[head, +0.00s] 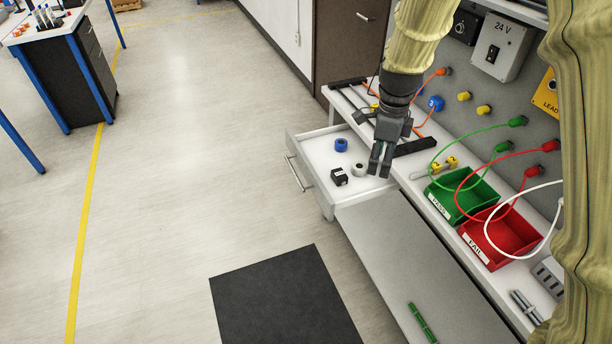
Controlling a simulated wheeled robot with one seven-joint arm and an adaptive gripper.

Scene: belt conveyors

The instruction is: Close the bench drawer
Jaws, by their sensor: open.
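The bench drawer (317,161) is white and stands pulled out from the left end of the bench in the head view. Its metal bar handle (296,173) is on its front, at the left. My gripper (379,174) points down over the drawer's right part, near the bench edge, to the right of the pale roll. It holds nothing that I can see. Its height above the drawer is hard to tell.
A green PASS bin (444,205) and a red FAIL bin (482,248) stand on the bench to the right, with cables hanging above them. A dark cabinet (345,40) stands behind the drawer. The floor left of the drawer is clear, with a black mat (285,300) in front.

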